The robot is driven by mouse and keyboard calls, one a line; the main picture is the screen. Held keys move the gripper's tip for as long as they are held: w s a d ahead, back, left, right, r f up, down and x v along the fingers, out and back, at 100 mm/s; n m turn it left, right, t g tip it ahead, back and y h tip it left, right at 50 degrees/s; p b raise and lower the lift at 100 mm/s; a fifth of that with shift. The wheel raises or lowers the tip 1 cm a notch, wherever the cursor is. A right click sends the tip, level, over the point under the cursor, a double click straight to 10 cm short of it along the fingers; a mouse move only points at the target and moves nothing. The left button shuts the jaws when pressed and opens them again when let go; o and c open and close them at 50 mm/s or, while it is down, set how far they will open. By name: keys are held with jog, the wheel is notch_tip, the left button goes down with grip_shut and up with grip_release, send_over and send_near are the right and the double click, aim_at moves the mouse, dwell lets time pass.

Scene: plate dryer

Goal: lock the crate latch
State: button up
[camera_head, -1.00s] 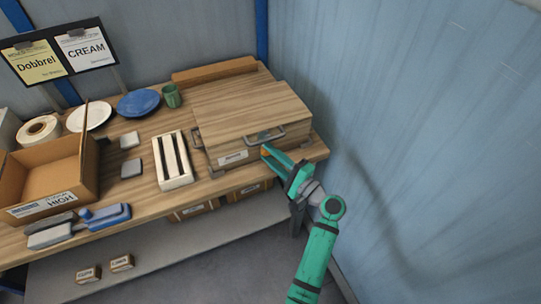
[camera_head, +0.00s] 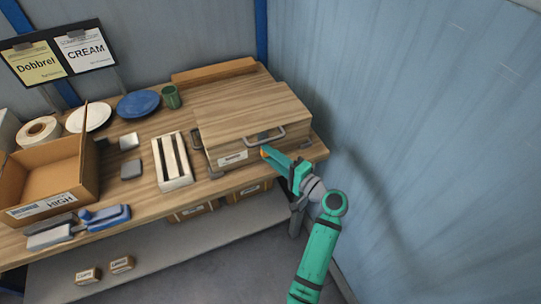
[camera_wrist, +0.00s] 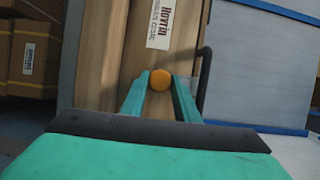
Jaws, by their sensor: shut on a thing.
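The crate (camera_head: 292,131) is a wooden box with a flat lid (camera_head: 245,107), which looks down, and stands at the right end of the table. A dark handle (camera_head: 266,138) and a white label (camera_head: 233,158) are on its front; the printed label (camera_wrist: 165,25) also shows in the wrist view. A round orange knob (camera_wrist: 160,80), seemingly the latch knob, sits between my fingertips against the crate front. My gripper (camera_head: 266,153) is shut on this knob, just below the handle. The rest of the latch is hidden or too small to make out.
A slotted white rack (camera_head: 172,163) stands left of the crate. A green cup (camera_head: 171,97) and blue plate (camera_head: 138,104) are behind it. An open cardboard box (camera_head: 52,185) is at far left. A blue wall (camera_head: 430,130) rises close on the right.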

jog(key=o, duration=1.1)
jog(key=shift+c, duration=0.2)
jog(key=shift+d, duration=0.1)
jog(key=v, duration=1)
jog(key=shift+s+d, duration=0.15)
jog(key=shift+s, duration=0.15)
jog(key=s+a+f+m+h, duration=0.15)
jog(key=s+f+h, duration=0.3)
jog(key=f, duration=0.45)
jog(key=s+a+f+m+h, duration=0.15)
jog(key=s+f+h, duration=0.3)
jog(key=f, duration=0.45)
jog(key=s+f+n+h, duration=0.3)
jog(key=s, duration=1)
jog(key=s+a+r+n+t, duration=0.2)
jog(key=s+a+r+n, duration=0.3)
jog(key=s+r, duration=0.9)
jog(key=s+n, duration=0.1)
jog(key=n, duration=0.2)
jog(key=shift+s+a+r+n+t+h, duration=0.2)
jog(key=shift+s+r+n+t+h, duration=0.1)
jog(key=shift+s+r+n+h, duration=0.1)
